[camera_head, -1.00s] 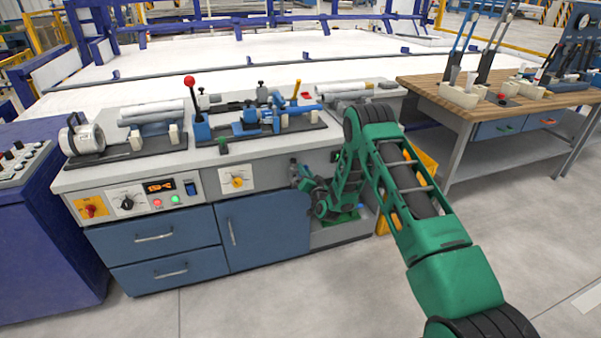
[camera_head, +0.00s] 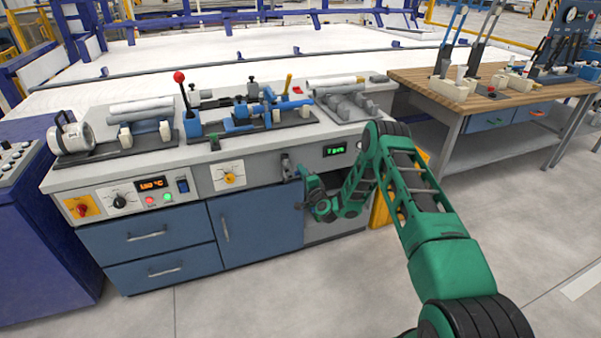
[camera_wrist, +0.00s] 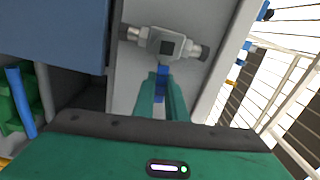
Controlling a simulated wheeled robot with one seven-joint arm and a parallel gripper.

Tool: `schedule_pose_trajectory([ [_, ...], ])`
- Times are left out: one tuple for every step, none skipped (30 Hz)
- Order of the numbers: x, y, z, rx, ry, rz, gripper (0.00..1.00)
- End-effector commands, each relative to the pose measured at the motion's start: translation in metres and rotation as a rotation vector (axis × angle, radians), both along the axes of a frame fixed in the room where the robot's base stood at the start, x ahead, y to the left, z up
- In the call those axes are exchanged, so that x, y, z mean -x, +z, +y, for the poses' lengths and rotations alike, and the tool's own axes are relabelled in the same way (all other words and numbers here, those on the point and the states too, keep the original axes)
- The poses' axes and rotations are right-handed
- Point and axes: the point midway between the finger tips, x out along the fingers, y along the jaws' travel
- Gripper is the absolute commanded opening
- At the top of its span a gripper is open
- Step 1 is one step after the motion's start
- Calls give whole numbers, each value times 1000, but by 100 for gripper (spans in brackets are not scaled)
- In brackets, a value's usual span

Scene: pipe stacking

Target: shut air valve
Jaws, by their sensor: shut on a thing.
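The air valve (camera_wrist: 166,46) is a grey metal fitting with a pipe end on each side, at the top middle of the wrist view. My gripper (camera_wrist: 160,86) is shut on the handle, with a green finger on each side. In the head view my gripper (camera_head: 302,183) is just right of the valve; its fingers are small there and partly hidden.
The bench top holds pipes and a blue clamp fixture (camera_head: 262,108). A wooden-topped table (camera_head: 480,90) stands at right. The floor in front is clear.

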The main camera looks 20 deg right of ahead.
Motion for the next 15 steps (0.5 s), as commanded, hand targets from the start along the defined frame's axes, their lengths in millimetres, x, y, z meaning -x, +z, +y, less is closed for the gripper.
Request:
schedule_pose_trajectory([
  [0,-2,-7,-15,-9,1,0],
  [0,-3,-7,-28,-10,1,0],
  [0,-4,-7,-45,-9,2,0],
  [0,-5,-7,-56,-9,2,0],
  [0,-5,-7,-66,-9,4,0],
  [0,-6,-7,-77,-9,5,0],
  [0,-7,-7,-84,-9,5,0],
  [0,-7,-7,-90,-9,5,0],
  [0,-7,-7,-98,-9,6,0],
  [0,-7,-7,-102,-9,5,0],
  [0,-7,-7,-106,-9,5,0],
  [-1,-8,-7,-110,-9,6,0],
  [-1,-8,-7,-112,-9,6,0],
  [-1,-8,-7,-114,-9,6,0],
  [-1,-8,-7,-116,-9,6,0],
])
